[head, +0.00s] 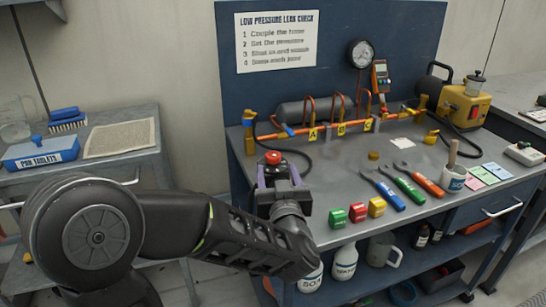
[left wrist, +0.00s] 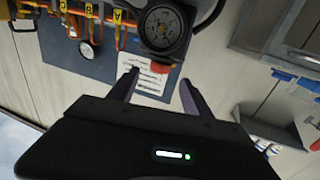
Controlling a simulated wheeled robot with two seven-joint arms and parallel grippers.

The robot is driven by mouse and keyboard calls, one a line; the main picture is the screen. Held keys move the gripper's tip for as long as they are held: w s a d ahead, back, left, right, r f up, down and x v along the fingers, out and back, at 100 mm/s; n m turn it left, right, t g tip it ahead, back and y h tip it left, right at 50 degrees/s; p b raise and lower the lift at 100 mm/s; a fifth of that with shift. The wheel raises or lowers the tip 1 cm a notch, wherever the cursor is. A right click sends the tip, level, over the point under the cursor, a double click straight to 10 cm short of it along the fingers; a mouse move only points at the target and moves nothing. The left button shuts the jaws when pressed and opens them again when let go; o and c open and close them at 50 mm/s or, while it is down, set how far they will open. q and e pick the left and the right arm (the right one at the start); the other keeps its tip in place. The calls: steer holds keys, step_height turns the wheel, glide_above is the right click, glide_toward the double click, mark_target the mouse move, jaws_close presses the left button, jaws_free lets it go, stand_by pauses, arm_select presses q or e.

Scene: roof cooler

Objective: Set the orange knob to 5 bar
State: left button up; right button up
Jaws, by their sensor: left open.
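The orange-red knob (head: 272,158) shows at the left end of the bench, just above my left gripper (head: 275,178) in the head view. In the left wrist view, a small orange-red part (left wrist: 167,69), apparently the same knob, lies between the tips of my open left gripper (left wrist: 157,82), nearer the right finger. I cannot tell whether the fingers touch it. A round black dial gauge (left wrist: 165,25) is close beside it there; its reading is too small to make out. The gripper hides what is under the knob in the head view. My right gripper is not in view.
An orange pipe manifold (head: 340,128) with yellow tags A, B and C runs behind the knob. A wall gauge (head: 361,53) hangs above. Coloured blocks (head: 357,212) and wrenches (head: 409,186) lie on the grey bench (head: 330,183). A side table (head: 105,162) stands left.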

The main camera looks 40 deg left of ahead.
mark_target(274, 160)
arm_select(q)
steer(key=x, duration=0.7)
steer(key=shift+w+a, duration=0.25)
jaws_close()
stand_by(0.4)
